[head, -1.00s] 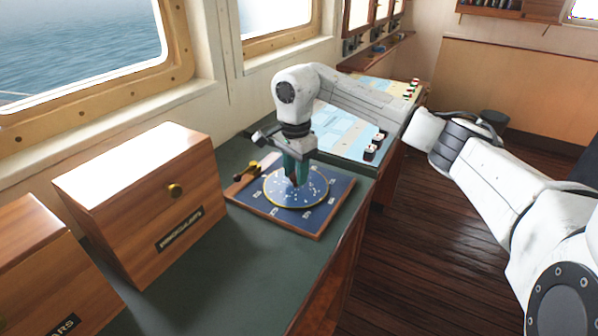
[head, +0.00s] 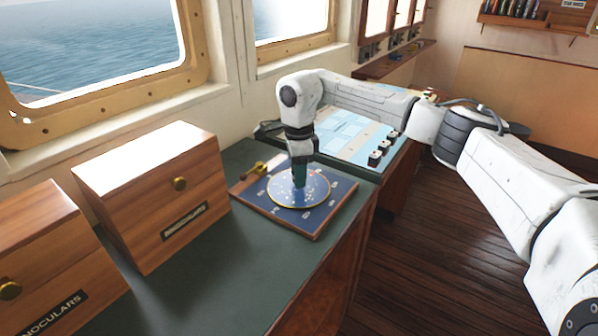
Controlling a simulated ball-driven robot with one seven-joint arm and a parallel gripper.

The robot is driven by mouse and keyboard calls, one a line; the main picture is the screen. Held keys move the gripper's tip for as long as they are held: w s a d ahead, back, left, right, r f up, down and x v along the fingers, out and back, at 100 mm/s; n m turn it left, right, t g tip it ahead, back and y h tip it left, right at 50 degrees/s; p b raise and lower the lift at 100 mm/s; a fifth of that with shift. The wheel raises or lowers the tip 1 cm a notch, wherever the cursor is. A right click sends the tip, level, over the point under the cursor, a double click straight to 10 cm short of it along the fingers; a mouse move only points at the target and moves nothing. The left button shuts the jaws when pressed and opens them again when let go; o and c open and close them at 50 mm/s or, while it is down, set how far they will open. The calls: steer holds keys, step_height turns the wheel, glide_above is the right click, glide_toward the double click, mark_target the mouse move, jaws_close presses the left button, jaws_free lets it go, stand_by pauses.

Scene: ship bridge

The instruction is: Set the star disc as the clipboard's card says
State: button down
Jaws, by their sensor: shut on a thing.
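The star disc (head: 312,193) is a round blue plate with a gold rim and white star dots. It lies flat on a blue square board (head: 338,193) with a wooden edge and white marks around the disc. My gripper (head: 299,186) points straight down over the disc's middle. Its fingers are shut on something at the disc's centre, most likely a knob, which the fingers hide. The clipboard and its card cannot be made out in this view.
A wooden box (head: 150,190) labelled binoculars stands left of the board, with a second box (head: 40,260) nearer. A chart console (head: 345,140) stands behind. The green counter (head: 215,270) in front is clear.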

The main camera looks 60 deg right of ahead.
stand_by(0.3)
steer(key=c, duration=0.7)
jaws_free()
steer(key=shift+c, duration=0.2)
step_height(320, 180, up, 11)
steer(key=shift+b, duration=0.35)
steer(key=shift+f, duration=0.1)
